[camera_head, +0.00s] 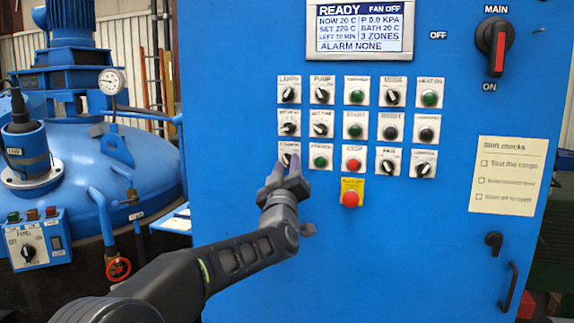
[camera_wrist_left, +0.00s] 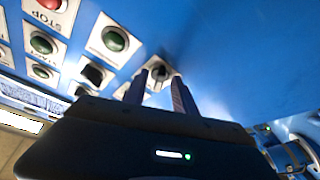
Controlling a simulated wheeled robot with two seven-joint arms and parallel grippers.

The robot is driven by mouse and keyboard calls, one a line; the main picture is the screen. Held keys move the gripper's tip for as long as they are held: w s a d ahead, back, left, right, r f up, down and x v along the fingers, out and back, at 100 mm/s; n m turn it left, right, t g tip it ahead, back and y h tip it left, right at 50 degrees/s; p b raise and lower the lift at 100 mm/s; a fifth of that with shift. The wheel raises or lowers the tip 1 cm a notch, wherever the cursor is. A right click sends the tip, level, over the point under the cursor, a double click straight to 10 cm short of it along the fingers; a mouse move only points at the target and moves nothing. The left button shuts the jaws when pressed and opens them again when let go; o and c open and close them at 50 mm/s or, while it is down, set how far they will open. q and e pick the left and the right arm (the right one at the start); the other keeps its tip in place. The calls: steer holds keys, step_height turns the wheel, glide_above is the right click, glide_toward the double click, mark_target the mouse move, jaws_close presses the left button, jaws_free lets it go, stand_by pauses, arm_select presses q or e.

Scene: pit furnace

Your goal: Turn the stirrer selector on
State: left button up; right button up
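My left gripper (camera_head: 287,170) is at the lower-left switch of the blue cabinet's control grid. In the left wrist view its two fingers (camera_wrist_left: 159,83) are apart, one on each side of a black selector knob (camera_wrist_left: 160,72) on a white plate. I cannot tell whether they touch it. In the head view this selector (camera_head: 287,157) is partly hidden by the fingers. Its label is too blurred to read surely, so I cannot confirm that it is the stirrer selector. My right gripper is not in view.
A green button (camera_head: 320,161) is close to the right of the gripper, then a red button (camera_head: 353,164). A red emergency button (camera_head: 351,198) on a yellow plate is below. A display (camera_head: 358,30) reads READY. A blue vessel (camera_head: 110,165) stands left.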

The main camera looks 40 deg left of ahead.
arm_select(q)
steer(key=shift+c, duration=0.4)
jaws_close()
